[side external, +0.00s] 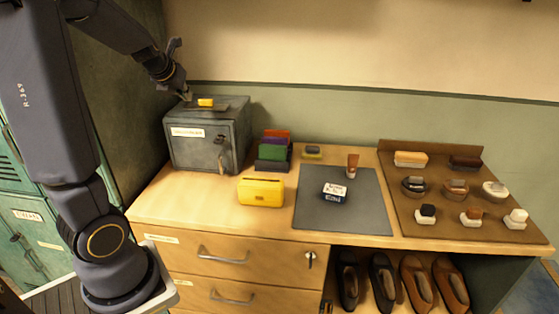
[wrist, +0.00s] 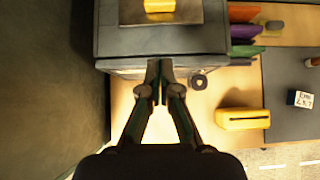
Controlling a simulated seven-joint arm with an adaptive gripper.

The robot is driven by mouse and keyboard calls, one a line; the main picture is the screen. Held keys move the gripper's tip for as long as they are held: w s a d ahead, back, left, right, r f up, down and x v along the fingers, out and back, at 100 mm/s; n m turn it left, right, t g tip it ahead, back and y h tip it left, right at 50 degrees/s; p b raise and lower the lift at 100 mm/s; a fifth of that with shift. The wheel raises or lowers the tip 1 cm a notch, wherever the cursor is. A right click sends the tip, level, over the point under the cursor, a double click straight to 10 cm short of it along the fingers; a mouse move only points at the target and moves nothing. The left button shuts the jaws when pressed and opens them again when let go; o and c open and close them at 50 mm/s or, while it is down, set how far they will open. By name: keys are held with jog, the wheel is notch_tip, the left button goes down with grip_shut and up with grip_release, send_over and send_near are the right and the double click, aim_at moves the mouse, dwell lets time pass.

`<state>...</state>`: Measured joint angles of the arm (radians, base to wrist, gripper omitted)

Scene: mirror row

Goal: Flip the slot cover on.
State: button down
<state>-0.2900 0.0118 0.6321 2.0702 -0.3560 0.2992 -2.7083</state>
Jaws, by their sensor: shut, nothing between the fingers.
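A grey metal box (side external: 190,150) with a label and a key in its front stands at the left of the desk. On its top is a small yellow block (side external: 205,102), which also shows on a dark plate (wrist: 188,16) in the wrist view. I cannot tell whether this plate or block is the slot cover. My gripper (side external: 187,97) is beside the yellow block at the box top. In the wrist view my gripper (wrist: 158,72) is shut and empty, its fingertips over the box's edge, apart from the block.
A yellow case (side external: 261,193) with a slot lies in front of the box. Coloured folders (side external: 273,146) stand to its right. A dark mat (side external: 340,215) holds a small white-topped block (side external: 334,192). A brown tray (side external: 400,225) holds several brushes. Bare desk lies left of the yellow case.

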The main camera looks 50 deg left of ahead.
aim_at(205, 106)
jog(key=x, duration=0.8)
jog(key=shift+w+a+f, duration=0.15)
jog(key=shift+a+f, duration=0.1)
jog(key=shift+w+a+r, duration=0.1)
jog(key=shift+w+a, duration=0.7)
jog(key=shift+w, duration=0.1)
jog(key=shift+w+a, duration=0.4)
jog(key=shift+w, duration=0.05)
jog(key=w+a, duration=0.4)
jog(key=shift+w+a+r, duration=0.15)
jog(key=shift+w+a, duration=0.1)
